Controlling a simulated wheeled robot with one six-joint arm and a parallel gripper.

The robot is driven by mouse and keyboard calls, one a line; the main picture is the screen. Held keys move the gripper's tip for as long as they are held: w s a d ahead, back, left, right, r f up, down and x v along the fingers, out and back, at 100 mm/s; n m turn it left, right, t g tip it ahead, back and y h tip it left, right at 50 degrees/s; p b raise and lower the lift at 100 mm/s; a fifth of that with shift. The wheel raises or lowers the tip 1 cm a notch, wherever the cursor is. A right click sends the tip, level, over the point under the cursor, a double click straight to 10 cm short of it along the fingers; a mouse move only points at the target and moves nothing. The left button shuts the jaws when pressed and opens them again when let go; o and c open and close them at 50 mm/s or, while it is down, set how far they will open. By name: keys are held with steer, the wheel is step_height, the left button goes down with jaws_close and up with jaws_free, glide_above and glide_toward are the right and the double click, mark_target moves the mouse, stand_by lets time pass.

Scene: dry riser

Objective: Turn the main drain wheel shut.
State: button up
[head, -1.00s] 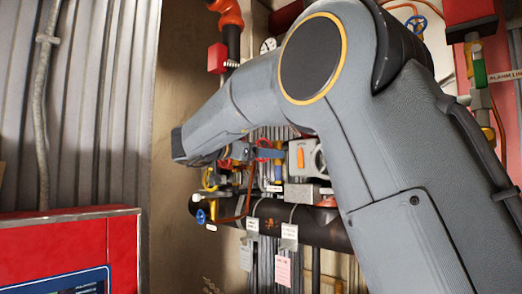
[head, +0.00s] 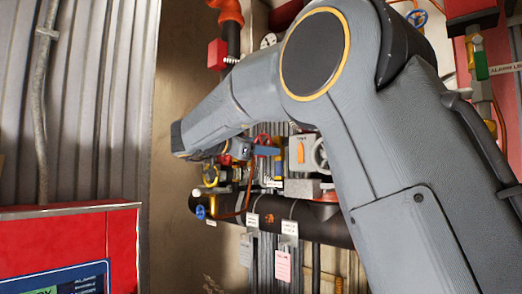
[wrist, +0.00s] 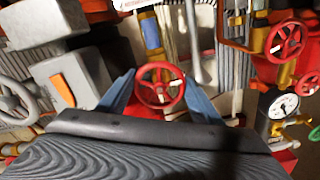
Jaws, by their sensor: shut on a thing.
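A small red spoked handwheel (wrist: 160,87) is in the middle of the wrist view. The two blue fingers of my gripper (wrist: 158,92) are on either side of it, shut on its rim. In the head view, the red wheel (head: 262,141) shows only in part beside a blue finger of my gripper (head: 266,151). My arm covers much of the area around it. No label that I can read marks this wheel as the main drain.
Other red wheels (wrist: 287,40) and a gauge (wrist: 285,105) are to the right. A grey box (wrist: 72,78) and grey wheel (wrist: 15,100) are close on the left. A dark horizontal pipe (head: 270,217) with tags runs below. A red panel (head: 70,236) stands at lower left.

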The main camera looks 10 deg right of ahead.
steer(key=m+b, duration=0.2)
steer(key=m, duration=0.2)
steer(key=shift+f+b, duration=0.1)
steer(key=shift+b, duration=0.3)
steer(key=m+b, duration=0.3)
steer(key=m, duration=0.2)
steer(key=shift+w+b, duration=0.1)
steer(key=shift+b, duration=0.25)
steer(key=m+b, duration=0.3)
steer(key=shift+m, duration=0.3)
steer(key=m+b, duration=0.4)
steer(key=shift+m+b, duration=0.3)
steer(key=m+b, duration=0.4)
steer(key=shift+m, duration=0.3)
steer(key=m+b, duration=0.3)
steer(key=shift+m, duration=0.3)
steer(key=m+b, duration=0.3)
steer(key=m, duration=0.1)
steer(key=shift+r+m+b, duration=0.2)
steer(key=shift+m+b, duration=1)
steer(key=shift+m, duration=0.9)
